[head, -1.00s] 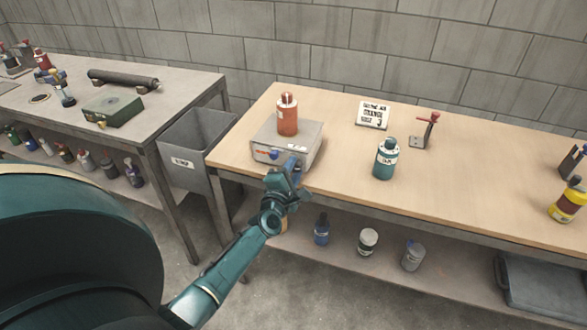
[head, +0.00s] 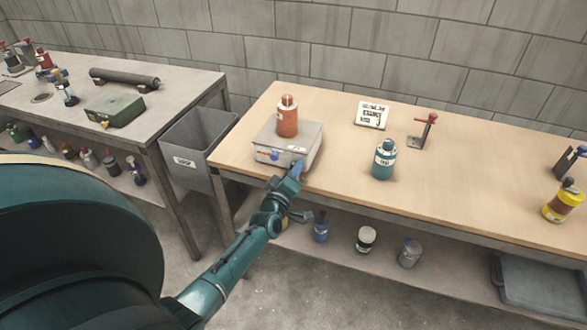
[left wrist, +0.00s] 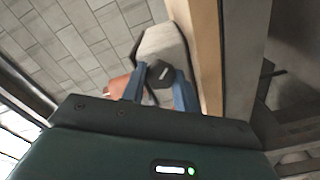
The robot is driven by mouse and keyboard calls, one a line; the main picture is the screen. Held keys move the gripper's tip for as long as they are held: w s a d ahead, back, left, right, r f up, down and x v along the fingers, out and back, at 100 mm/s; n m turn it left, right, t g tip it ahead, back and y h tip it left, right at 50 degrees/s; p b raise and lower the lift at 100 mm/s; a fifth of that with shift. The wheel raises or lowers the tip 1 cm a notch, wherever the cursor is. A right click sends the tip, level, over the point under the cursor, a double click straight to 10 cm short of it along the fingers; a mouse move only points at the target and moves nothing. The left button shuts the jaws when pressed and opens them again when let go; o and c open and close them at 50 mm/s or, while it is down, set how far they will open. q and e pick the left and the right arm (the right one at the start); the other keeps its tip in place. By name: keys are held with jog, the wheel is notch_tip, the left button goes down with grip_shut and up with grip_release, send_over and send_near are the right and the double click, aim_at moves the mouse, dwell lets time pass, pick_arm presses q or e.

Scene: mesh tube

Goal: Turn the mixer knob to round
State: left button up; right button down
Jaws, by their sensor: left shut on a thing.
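The mixer is a light grey box (head: 300,150) near the left front of the wooden table, with an orange bottle (head: 288,118) upright on top. A small blue part with a red mark (head: 274,155) shows on its front face. My left gripper (head: 298,166) is at the right part of that front face and hides what it holds in the head view. In the left wrist view the blue fingers (left wrist: 160,88) are shut on a dark, many-sided knob (left wrist: 161,73) with a pale mark. The grey box (left wrist: 160,42) shows behind it. My right gripper is not in view.
A teal bottle (head: 384,160), a white sign (head: 372,114) and a red-topped metal stand (head: 424,132) are to the right on the table. A grey bin (head: 192,142) stands left of the table. Several bottles are on the lower shelf (head: 340,254).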

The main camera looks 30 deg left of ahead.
pick_arm(q)
jog(key=m+p, duration=0.1)
jog(key=m, duration=0.3)
jog(key=shift+m, duration=0.3)
jog(key=m, duration=0.4)
jog(key=shift+m+p, duration=0.4)
jog(key=o, duration=1)
jog(key=v, duration=1.3)
jog(key=shift+s+d+r, duration=0.1)
